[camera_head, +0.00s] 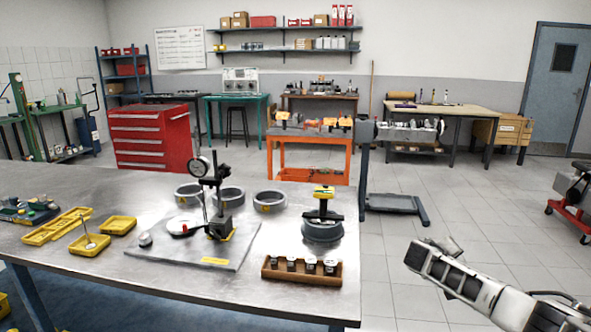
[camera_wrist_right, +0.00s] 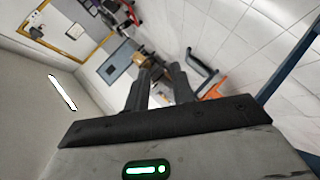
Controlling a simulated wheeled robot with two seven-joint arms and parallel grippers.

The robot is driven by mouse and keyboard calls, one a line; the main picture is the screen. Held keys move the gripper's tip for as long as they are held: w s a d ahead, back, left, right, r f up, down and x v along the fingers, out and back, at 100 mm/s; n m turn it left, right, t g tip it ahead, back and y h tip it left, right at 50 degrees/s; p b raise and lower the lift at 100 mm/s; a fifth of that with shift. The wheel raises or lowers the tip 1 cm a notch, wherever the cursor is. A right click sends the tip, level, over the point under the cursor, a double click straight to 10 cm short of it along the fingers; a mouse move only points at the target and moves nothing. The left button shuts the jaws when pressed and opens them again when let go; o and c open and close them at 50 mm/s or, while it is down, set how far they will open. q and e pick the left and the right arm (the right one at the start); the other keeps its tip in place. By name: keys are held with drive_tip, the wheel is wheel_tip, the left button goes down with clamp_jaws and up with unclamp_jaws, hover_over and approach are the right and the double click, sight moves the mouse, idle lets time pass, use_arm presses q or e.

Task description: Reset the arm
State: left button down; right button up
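My right arm reaches in from the lower right of the head view, with its gripper (camera_head: 440,245) raised over the floor to the right of the steel workbench (camera_head: 60,190). In the right wrist view the two dark fingers of this gripper (camera_wrist_right: 160,82) stand apart with a narrow gap between them. Nothing shows between the fingers, so it is empty. The gripper is clear of the bench and touches nothing that I can see. My left arm and left gripper are not in view.
The bench bears a dial gauge stand (camera_head: 216,195), several metal rings, yellow trays (camera_head: 90,244), a wooden rack (camera_head: 300,271) of small parts, and a ring with a yellow-topped tool (camera_head: 323,220). An orange cart (camera_head: 310,160) stands behind. The floor (camera_head: 450,205) around my right arm is clear.

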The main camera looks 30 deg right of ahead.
drive_tip(key=s+a+f+n+t+y, duration=0.35)
drive_tip(key=a+f+n, duration=0.3)
drive_tip(key=a, duration=0.55)
drive_tip(key=s+a+f+n+t+y, duration=0.25)
drive_tip(key=a+f+n+y, duration=0.35)
drive_tip(key=a, duration=0.6)
drive_tip(key=s+a+f+m+t+y, duration=0.1)
drive_tip(key=s+a+m+y, duration=0.1)
drive_tip(key=a, duration=1.3)
drive_tip(key=s+a+f+m+t+y, duration=0.1)
drive_tip(key=s+a+m+y, duration=0.2)
drive_tip(key=a, duration=1.2)
drive_tip(key=shift+s+a+f+m+t, duration=0.15)
drive_tip(key=shift+s+a+m+t, duration=0.2)
drive_tip(key=shift+s+m, duration=0.55)
